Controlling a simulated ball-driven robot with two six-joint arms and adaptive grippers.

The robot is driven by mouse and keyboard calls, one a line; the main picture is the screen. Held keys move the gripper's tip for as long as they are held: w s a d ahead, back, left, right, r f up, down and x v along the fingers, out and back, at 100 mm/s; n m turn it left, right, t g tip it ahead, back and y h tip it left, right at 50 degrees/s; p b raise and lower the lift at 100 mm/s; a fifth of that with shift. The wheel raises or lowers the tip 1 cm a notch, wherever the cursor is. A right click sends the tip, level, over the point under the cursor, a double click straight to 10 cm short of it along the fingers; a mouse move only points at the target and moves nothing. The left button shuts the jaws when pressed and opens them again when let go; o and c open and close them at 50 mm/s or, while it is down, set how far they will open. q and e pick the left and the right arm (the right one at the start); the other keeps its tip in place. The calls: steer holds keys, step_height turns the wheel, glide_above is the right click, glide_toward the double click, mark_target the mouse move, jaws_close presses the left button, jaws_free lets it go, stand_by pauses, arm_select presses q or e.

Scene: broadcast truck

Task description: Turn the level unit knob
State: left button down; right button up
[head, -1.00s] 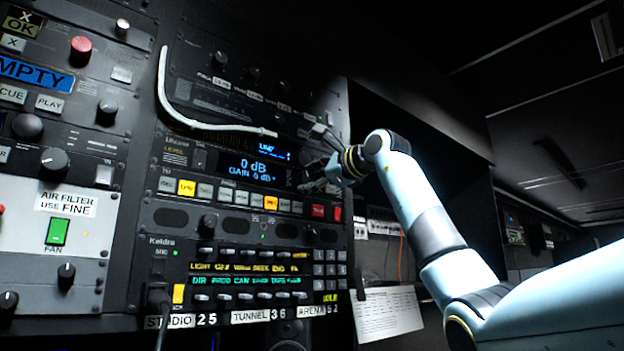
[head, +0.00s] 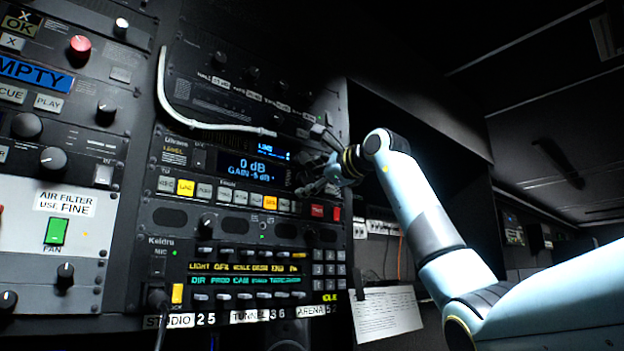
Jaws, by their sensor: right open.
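The level unit (head: 175,150) is a dark rack panel in the head view, with a blue display (head: 250,170) reading "0 dB" and "GAIN -6 dB". A row of lit and unlit buttons runs below the display. My right gripper (head: 308,180) is open at the right end of this unit, its fingers just right of the display. The knob there is mostly hidden behind the fingers, and I cannot tell whether they touch it. My left gripper is out of view.
A pale cable (head: 205,125) hangs across the panel above the unit. A keypad panel (head: 250,270) with lit labels sits below. Other knobs and a green fan switch (head: 57,232) are at the left. A paper sheet (head: 387,313) hangs at the lower right.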

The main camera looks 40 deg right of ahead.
steer(key=s, duration=1.2)
steer(key=shift+d, duration=0.45)
